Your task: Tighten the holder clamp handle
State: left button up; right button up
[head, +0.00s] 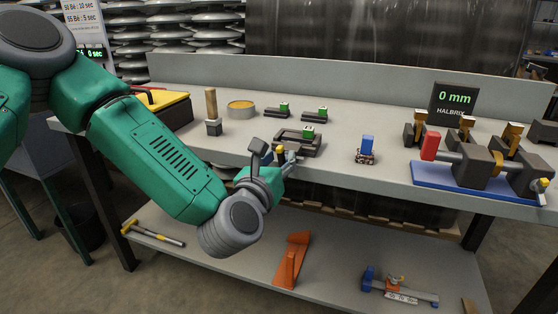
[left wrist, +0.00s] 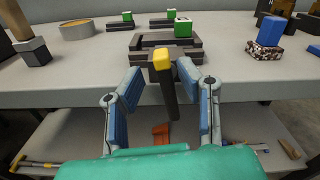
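The holder clamp (head: 300,142) is a dark block at the front edge of the table, with a small green-topped piece on it. It also shows in the left wrist view (left wrist: 145,41). Its handle (left wrist: 168,95) appears as a dark bar with a yellow cap, hanging down in front of the table edge. My left gripper (head: 274,155) is at the clamp's front. In the left wrist view its two blue-padded fingers (left wrist: 159,66) stand apart, one on each side of the handle. I see no clear contact with the bar. My right gripper is out of view.
A blue-topped block (head: 367,146) stands right of the clamp. A vise-like fixture on a blue base (head: 440,178) is farther right, by a "0 mm" display (head: 454,102). Two green-topped pieces (head: 277,110) lie behind. The lower shelf holds a hammer (head: 152,234) and an orange bracket (head: 291,260).

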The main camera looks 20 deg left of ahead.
pick_arm(q)
jog(key=shift+d, duration=0.45)
grip_shut()
jog(key=shift+a+m, duration=0.15)
jog(key=shift+m, duration=0.15)
jog(key=m, duration=0.1)
jog(key=m+p, duration=0.1)
jog(key=m, duration=0.2)
jog(key=shift+d, duration=0.25)
jog(key=m+p, duration=0.1)
jog(key=m, duration=0.2)
jog(key=shift+d, duration=0.15)
jog(key=m+p, duration=0.2)
jog(key=m, duration=0.2)
jog(key=shift+d+f, duration=0.1)
jog(key=shift+d, duration=0.05)
jog(key=m+p, duration=0.1)
jog(key=m, duration=0.3)
jog(key=shift+s+d+f+p, duration=0.1)
jog(key=shift+f+p, duration=0.2)
jog(key=shift+p, duration=0.05)
jog(key=shift+f, duration=0.1)
